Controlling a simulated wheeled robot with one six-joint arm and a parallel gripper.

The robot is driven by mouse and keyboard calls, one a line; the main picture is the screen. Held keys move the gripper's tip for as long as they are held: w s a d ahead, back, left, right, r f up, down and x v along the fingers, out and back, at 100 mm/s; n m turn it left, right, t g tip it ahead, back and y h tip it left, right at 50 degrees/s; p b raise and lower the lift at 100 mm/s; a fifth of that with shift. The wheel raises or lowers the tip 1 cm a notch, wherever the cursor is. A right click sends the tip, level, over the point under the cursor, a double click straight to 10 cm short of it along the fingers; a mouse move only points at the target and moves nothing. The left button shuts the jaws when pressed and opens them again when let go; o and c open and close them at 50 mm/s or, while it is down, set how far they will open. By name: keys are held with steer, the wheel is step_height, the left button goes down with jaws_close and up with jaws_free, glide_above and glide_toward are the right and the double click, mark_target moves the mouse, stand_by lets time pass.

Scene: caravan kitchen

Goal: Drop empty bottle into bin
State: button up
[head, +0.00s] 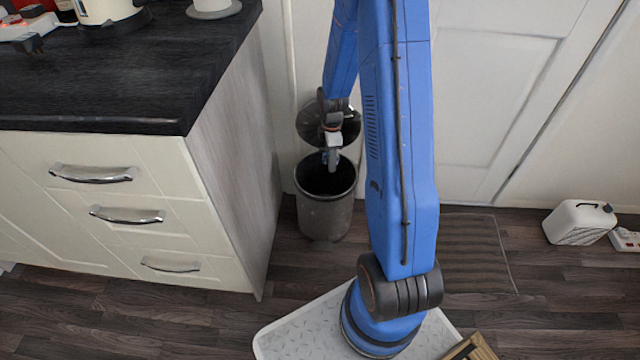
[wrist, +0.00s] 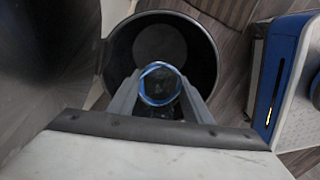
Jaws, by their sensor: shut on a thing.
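The bin (head: 326,212) is a dark round pedal-type bin on the floor beside the cabinet, with its lid (head: 311,124) raised at the back. In the wrist view I look down into the open bin (wrist: 208,65). My gripper (head: 331,158) is over the bin's mouth, pointing down. In the wrist view my gripper (wrist: 158,92) is shut on the bottle (wrist: 160,84), whose round blue-edged end shows between the fingers. The bottle lines up with the lower part of the bin's opening. In the head view the bottle is too small and hidden to make out clearly.
A cabinet with drawers (head: 130,215) and a dark worktop (head: 120,85) stands close to the bin's left. A white door (head: 490,100) is behind on the right. A white canister (head: 578,222) and a socket strip (head: 625,240) lie on the floor at the far right.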

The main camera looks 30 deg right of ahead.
steer(key=shift+w+f, duration=0.15)
steer(key=shift+f, duration=2.85)
steer(key=o, duration=1.1)
step_height(320, 180, up, 16)
steer(key=shift+r, duration=0.7)
